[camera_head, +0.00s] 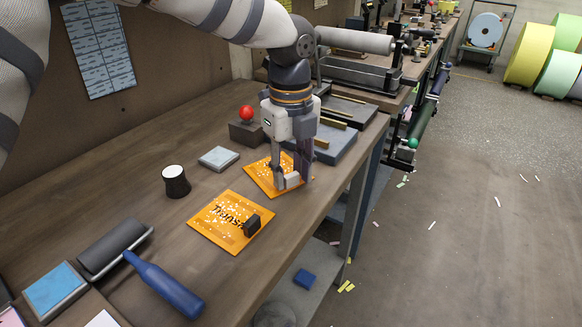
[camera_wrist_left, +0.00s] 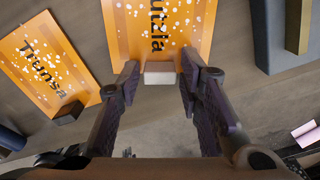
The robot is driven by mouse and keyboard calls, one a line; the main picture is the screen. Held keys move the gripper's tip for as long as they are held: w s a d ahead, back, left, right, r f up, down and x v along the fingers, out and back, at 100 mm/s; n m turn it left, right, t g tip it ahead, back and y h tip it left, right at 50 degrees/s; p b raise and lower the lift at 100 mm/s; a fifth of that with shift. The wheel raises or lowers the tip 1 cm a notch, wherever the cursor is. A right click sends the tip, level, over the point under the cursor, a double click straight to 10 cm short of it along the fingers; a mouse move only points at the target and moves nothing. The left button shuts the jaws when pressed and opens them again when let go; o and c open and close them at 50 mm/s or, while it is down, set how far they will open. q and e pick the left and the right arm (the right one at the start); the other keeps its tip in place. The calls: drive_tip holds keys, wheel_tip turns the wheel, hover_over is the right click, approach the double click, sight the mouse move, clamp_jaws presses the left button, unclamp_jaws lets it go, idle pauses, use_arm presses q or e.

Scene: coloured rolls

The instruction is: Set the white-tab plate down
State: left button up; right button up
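The white-tab plate is an orange plate (camera_head: 258,178) with white dots and dark lettering, lying on the bench near its right edge. It also shows in the left wrist view (camera_wrist_left: 150,35). Its white tab (camera_wrist_left: 159,73) faces my left gripper (camera_head: 291,180). The gripper points down over it, one finger on each side of the tab (camera_head: 292,181). In the left wrist view the fingers (camera_wrist_left: 160,72) look spread, with a narrow gap beside the tab. The gripper hides part of the plate in the head view. My right gripper is out of view.
A second orange plate (camera_head: 222,220) with a black tab (camera_head: 252,226) lies close by. Around stand a black-and-white spool (camera_head: 176,181), a grey-blue block (camera_head: 218,158), a red ball (camera_head: 246,113) on a dark block and a blue-grey tray (camera_head: 335,150). A roller (camera_head: 113,248) and blue handle (camera_head: 168,290) lie nearer.

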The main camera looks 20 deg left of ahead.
use_arm(q)
wheel_tip(320, 180, up, 12)
drive_tip(key=shift+r, duration=0.2)
idle(0.4)
